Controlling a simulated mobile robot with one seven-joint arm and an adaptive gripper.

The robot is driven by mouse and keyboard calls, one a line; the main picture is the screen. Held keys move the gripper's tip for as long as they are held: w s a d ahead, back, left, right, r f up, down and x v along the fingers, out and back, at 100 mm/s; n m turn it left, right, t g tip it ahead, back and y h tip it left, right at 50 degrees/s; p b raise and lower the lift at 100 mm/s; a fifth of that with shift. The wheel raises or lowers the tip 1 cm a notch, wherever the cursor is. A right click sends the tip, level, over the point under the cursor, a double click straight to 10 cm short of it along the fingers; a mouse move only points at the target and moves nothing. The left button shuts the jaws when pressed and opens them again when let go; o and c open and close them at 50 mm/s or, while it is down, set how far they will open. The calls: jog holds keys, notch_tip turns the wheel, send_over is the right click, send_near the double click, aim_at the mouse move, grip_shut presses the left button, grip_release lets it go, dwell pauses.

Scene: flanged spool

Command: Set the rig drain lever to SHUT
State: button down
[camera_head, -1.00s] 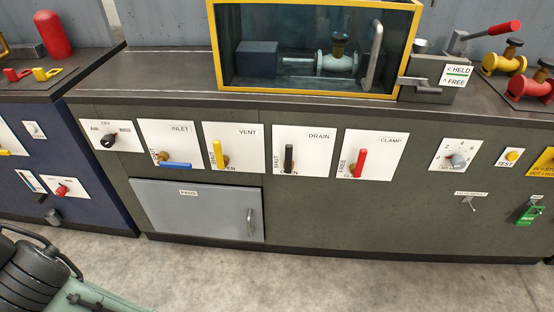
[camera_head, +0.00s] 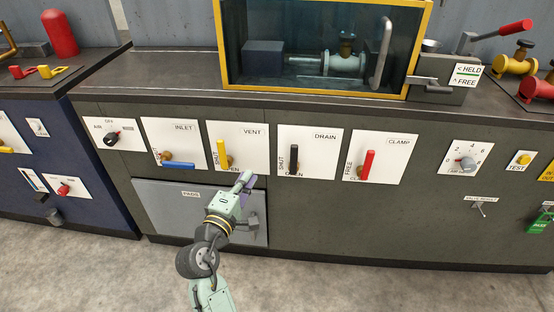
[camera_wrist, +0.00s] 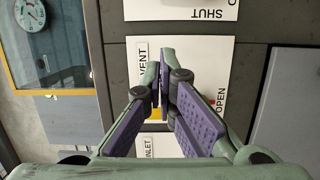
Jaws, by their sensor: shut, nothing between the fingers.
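The drain lever (camera_head: 294,160) is a black handle standing upright on the white DRAIN plate (camera_head: 320,148). SHUT is printed sideways to its left and OPEN below it, partly covered by the handle's lower end. My gripper (camera_head: 246,180) is shut and empty, in front of the panel below the VENT plate, to the left of and lower than the drain lever. In the wrist view my purple-padded fingers (camera_wrist: 160,95) come together in front of the VENT plate (camera_wrist: 205,75). A plate marked SHUT (camera_wrist: 190,8) shows at the top edge there; its lever is out of view.
The yellow vent lever (camera_head: 222,155) and red clamp lever (camera_head: 367,164) flank the drain lever. The blue inlet lever (camera_head: 179,165) is further left. A grey door (camera_head: 165,210) lies behind my arm. A yellow-framed case (camera_head: 320,92) stands on the bench above. Floor on the right is clear.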

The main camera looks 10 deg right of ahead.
aim_at(294, 158)
jog(key=shift+s+d+f, duration=0.1)
jog(key=shift+d+f, duration=0.15)
jog(key=shift+d, duration=0.1)
jog(key=w+d+p, duration=0.3)
jog(key=w+d, duration=0.4)
jog(key=d, duration=0.2)
jog(key=shift+w, duration=0.3)
jog(key=shift+r, duration=0.1)
jog(key=shift+d+r+m, duration=0.1)
jog(key=shift+d+m, duration=0.1)
jog(key=shift+m, duration=0.2)
